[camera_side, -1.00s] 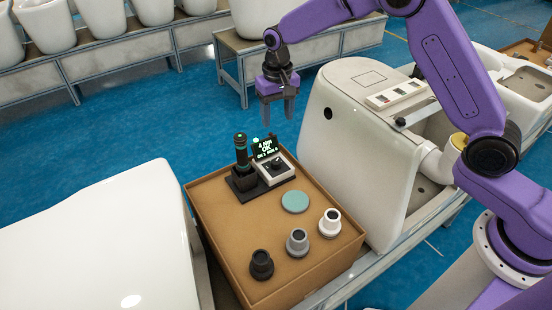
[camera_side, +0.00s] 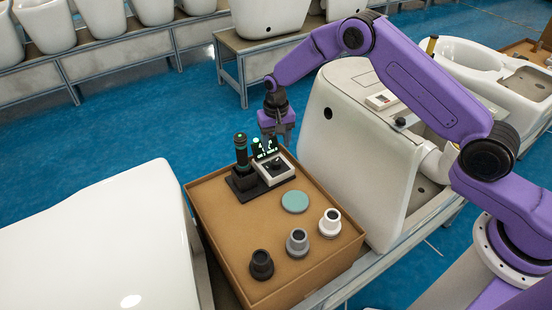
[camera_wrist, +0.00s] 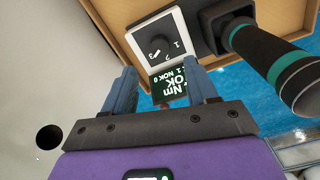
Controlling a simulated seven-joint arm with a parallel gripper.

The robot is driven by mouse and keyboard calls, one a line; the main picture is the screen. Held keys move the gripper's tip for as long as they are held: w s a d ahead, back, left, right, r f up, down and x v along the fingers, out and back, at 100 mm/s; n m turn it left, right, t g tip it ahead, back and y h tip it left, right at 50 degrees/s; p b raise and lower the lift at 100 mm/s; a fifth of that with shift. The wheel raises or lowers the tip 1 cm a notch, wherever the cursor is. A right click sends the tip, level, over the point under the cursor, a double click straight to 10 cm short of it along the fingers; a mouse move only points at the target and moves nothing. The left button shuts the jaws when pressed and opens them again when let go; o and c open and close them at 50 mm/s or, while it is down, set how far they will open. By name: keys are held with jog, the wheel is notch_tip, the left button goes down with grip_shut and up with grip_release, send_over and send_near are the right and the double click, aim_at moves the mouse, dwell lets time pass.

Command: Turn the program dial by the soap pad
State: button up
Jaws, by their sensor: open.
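The program dial (camera_side: 277,164) is a dark round knob on a white box, on a black base in the brown tray. It also shows in the wrist view (camera_wrist: 159,46), with the numbers 1, 2 and 3 beside it. The soap pad, likely the flat teal disc (camera_side: 295,201), lies in front of the dial box. My gripper (camera_side: 276,138) is above and just behind the dial box, by the small lit display (camera_side: 265,149). In the wrist view, my gripper's fingers (camera_wrist: 158,72) are open and empty, apart from the dial, with the display between them.
A dark screwdriver-like tool with green bands (camera_side: 242,155) stands upright left of the dial. Black (camera_side: 262,265), grey (camera_side: 297,243) and white (camera_side: 330,223) sockets stand at the brown tray's (camera_side: 222,228) front. A white toilet body (camera_side: 350,150) rises close on the right.

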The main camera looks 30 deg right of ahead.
aim_at(276, 162)
notch_tip(276, 162, down, 7)
jog(key=shift+f, duration=0.2)
dwell(0.3)
jog(key=c, duration=1.1)
